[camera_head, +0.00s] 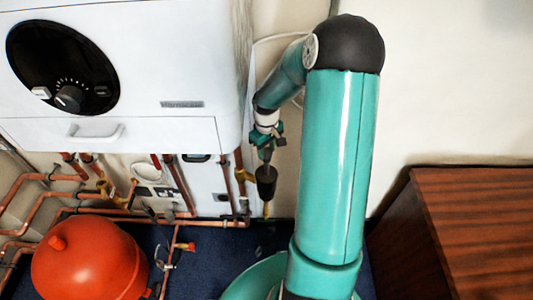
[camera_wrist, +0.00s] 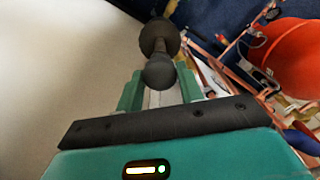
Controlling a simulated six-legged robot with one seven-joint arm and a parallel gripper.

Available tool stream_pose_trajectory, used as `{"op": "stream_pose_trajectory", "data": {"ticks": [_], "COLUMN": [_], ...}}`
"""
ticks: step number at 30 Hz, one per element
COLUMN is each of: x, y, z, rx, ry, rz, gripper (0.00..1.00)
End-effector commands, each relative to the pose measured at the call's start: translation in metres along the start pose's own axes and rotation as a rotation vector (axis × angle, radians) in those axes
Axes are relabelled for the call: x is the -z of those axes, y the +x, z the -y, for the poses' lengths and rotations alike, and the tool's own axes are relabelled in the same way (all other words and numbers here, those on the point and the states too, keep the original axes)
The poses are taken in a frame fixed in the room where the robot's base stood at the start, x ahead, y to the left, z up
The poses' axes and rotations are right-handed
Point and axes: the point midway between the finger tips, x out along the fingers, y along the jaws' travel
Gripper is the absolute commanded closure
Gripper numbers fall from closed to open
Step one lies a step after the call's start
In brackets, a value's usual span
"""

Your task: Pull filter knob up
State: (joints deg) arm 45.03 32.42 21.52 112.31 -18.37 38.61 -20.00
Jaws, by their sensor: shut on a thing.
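The filter knob (camera_wrist: 159,72) is a dark ball on a short neck, seen in the wrist view between my fingertips. Beyond it is the wider black filter body (camera_wrist: 159,38), which also shows in the head view (camera_head: 266,176) below my gripper, above a thin brass pipe. My gripper (camera_wrist: 160,92) is shut on the knob, with a green finger on each side. In the head view my gripper (camera_head: 266,150) points down over the filter, right of the white boiler. The knob itself is hard to make out there.
A white boiler (camera_head: 150,75) with a black dial panel hangs at left. Copper pipes (camera_head: 110,213) with valves run below it. A red tank (camera_head: 90,262) stands at lower left. A brown wooden cabinet (camera_head: 475,230) is at right. The wall at upper right is bare.

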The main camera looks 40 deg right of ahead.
Motion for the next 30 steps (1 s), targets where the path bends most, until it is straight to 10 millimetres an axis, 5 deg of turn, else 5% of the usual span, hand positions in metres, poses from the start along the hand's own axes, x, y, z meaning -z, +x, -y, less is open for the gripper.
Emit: {"op": "stream_pose_trajectory", "data": {"ticks": [5,6,9,20,30], "x": [0.001,0.001,0.001,0.001,0.001], "y": [0.000,0.000,0.000,-0.007,-0.061], "z": [0.000,0.000,0.000,-0.001,-0.001], "rx": [-0.002,-0.002,-0.001,-0.003,-0.004], "ry": [-0.001,-0.001,-0.001,-0.001,0.000], "rz": [-0.003,-0.003,-0.003,-0.003,-0.005], "gripper": [1.00,0.55,0.41,0.41,0.41]}}
